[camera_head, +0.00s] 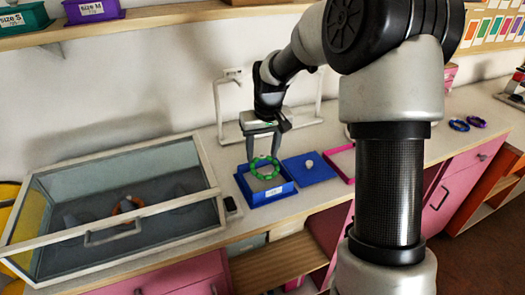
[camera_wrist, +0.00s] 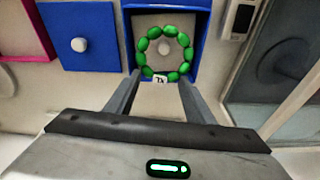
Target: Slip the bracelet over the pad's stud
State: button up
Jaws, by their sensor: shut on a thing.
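My gripper (camera_head: 262,157) is shut on the green beaded bracelet (camera_head: 253,174), with its fingers at the near side of the ring in the wrist view. The bracelet (camera_wrist: 186,42) appears there over the blue-walled tray (camera_wrist: 203,30); whether it touches the tray floor I cannot tell. The tray (camera_head: 270,200) has a white label on its front. The flat blue pad (camera_head: 322,176) lies right of the tray in the head view, with a pale round stud (camera_head: 310,163) standing bare on it. The pad (camera_wrist: 97,18) and stud (camera_wrist: 79,45) are left of the tray in the wrist view.
A glass-topped case (camera_head: 120,190) with an orange ring inside stands at the left. A small dark device (camera_head: 231,206) lies between case and tray. A pink-rimmed tray (camera_head: 341,161) sits right of the pad. Blue and purple bracelets (camera_head: 468,123) lie farther right on the counter.

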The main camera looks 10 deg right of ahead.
jog(key=shift+f, duration=0.3)
dwell(1.0)
jog(key=o, duration=1.5)
jog(key=shift+r, duration=0.1)
jog(key=shift+r+p, duration=2.85)
jog(key=shift+r, duration=1.1)
